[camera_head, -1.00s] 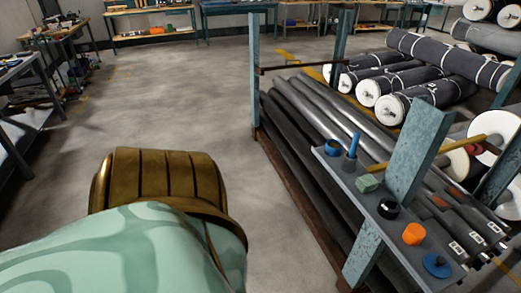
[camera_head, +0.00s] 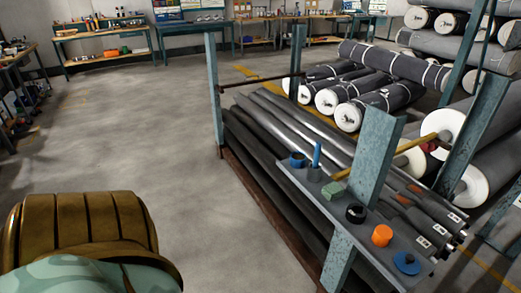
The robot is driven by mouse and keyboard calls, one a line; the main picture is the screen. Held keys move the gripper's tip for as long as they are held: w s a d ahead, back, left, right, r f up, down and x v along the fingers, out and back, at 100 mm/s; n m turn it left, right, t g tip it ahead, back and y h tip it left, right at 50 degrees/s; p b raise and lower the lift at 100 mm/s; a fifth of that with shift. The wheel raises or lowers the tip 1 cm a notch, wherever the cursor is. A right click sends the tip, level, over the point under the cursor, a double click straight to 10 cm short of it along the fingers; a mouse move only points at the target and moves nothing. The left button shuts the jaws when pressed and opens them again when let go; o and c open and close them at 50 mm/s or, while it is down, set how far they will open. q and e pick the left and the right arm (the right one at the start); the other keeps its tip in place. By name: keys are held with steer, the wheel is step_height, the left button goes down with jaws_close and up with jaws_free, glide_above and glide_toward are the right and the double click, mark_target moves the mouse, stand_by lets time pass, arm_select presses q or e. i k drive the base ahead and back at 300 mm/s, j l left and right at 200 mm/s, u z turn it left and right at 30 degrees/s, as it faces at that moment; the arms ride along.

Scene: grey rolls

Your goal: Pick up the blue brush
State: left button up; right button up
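A slim blue upright piece (camera_head: 316,156), which looks like the blue brush, stands on a narrow grey shelf (camera_head: 338,207) at the right of the head view. Its lower part meets a wider dark blue base or holder; I cannot tell which. No gripper shows. Only a bronze ribbed and pale green part of my own arm (camera_head: 85,232) is in view at the lower left, well apart from the shelf.
Beside it on the shelf are a blue ring-like item (camera_head: 297,160), a green block (camera_head: 333,190), a black roll (camera_head: 355,213), an orange cylinder (camera_head: 382,235) and a blue disc (camera_head: 407,262). Teal posts (camera_head: 376,155) rise around the rack of long grey rolls. Open floor (camera_head: 170,130) lies left.

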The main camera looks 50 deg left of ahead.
mark_target(318, 145)
steer(key=u, duration=1.25)
